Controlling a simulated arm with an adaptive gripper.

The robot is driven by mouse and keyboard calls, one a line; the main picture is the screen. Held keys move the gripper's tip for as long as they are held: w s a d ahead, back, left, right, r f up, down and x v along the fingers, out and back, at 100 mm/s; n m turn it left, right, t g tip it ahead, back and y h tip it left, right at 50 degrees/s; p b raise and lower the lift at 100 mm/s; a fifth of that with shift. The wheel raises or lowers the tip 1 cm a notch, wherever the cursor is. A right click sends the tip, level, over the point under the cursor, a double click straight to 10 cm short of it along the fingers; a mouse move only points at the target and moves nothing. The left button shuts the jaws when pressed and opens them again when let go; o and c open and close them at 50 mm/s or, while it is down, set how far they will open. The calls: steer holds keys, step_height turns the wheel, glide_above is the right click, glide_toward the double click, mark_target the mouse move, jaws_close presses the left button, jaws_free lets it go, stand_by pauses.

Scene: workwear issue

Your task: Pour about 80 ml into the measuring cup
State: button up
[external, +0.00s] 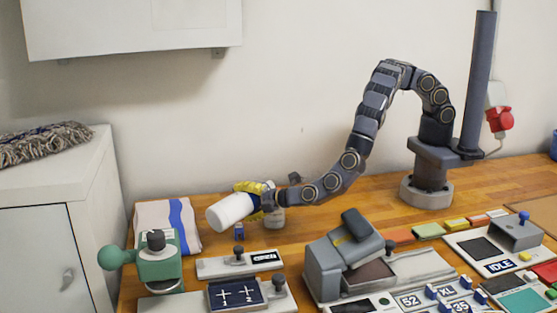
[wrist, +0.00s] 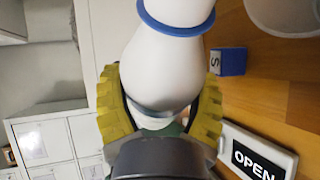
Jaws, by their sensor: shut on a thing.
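My gripper (external: 256,200), with yellow ribbed fingers, is shut on a white bottle (external: 230,212). The bottle is tilted well over, above the table near the striped cloth. In the wrist view the bottle (wrist: 165,65) fills the middle between the yellow fingers (wrist: 160,105), with a blue ring around its narrower part at the top. A pale cup (external: 273,218), apparently the measuring cup, stands on the table by the gripper, partly hidden. A pale round vessel (wrist: 285,18), seemingly the same cup, is cut off at the wrist view's top right. No liquid or level is visible.
A small blue block (external: 239,231) stands just below the bottle in the external view. An OPEN sign (external: 265,257) lies in front, a green device (external: 158,262) front left, a striped cloth (external: 168,222) behind it. A grey machine (external: 340,260) stands to the right.

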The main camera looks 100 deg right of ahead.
steer(key=shift+m, duration=0.3)
stand_by(0.5)
steer(key=shift+w+a, duration=0.3)
steer(key=shift+w, duration=0.05)
stand_by(0.8)
steer(key=shift+r+m+t, duration=0.3)
steer(key=shift+m+t, duration=0.1)
stand_by(1.4)
steer(key=shift+a+f+n+g, duration=0.15)
steer(key=shift+f+n+g, duration=0.15)
steer(key=shift+n, duration=0.1)
steer(key=shift+w+r+n, duration=0.1)
steer(key=shift+n, duration=0.3)
steer(key=shift+w+n+g, duration=0.1)
steer(key=shift+n+g, duration=0.3)
steer(key=shift+w+n+g, duration=0.1)
steer(key=shift+n+g, duration=0.2)
stand_by(0.4)
stand_by(0.9)
